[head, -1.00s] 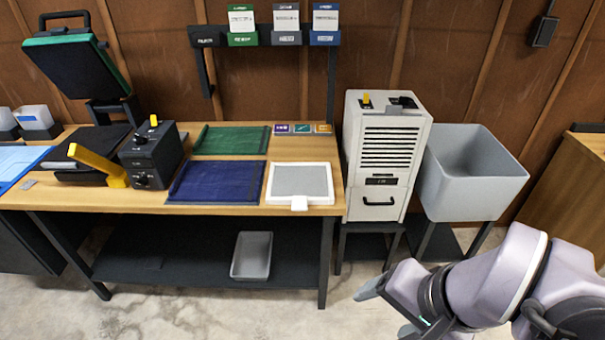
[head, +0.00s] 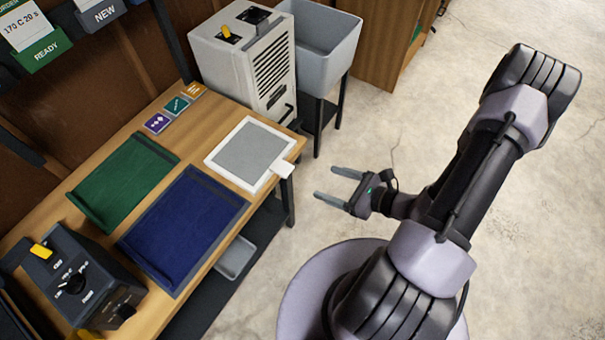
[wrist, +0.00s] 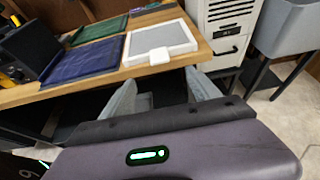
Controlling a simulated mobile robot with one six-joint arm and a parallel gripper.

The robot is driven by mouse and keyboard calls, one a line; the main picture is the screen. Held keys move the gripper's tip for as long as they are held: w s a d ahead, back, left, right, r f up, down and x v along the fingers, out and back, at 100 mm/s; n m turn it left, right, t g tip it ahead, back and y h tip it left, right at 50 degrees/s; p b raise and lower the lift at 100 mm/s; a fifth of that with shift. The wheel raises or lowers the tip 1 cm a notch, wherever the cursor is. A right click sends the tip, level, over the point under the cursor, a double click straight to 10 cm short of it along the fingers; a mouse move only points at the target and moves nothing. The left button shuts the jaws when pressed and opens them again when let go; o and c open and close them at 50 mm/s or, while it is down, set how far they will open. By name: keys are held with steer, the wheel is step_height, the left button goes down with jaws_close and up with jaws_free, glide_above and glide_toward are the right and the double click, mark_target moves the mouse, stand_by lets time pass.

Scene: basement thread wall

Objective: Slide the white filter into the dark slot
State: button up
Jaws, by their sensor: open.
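The white filter (head: 226,139), a white frame around a grey mesh with a white tab (head: 281,167), lies flat on the wooden table near its right end. It also shows in the wrist view (wrist: 133,44), with its tab toward me. The pale machine (head: 210,52) stands just beyond the table's end. In the wrist view its front has a dark recess (wrist: 222,30) above a dark handle; I cannot tell whether this recess is the slot. My gripper (head: 328,184) is open and empty, off the table's front edge, fingers pointing toward the tab but apart from it.
A blue mat (head: 185,225) and a green mat (head: 122,180) lie left of the filter. A black control box (head: 85,285) stands at the near end. A grey bin (head: 325,45) stands past the machine. A small tray (head: 236,258) sits on the lower shelf. Floor around my gripper is clear.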

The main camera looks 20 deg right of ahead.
mark_target(287, 170)
steer(key=b+x, duration=0.3)
steer(key=x, duration=1.2)
steer(key=shift+f, duration=0.1)
steer(key=c, duration=1.5)
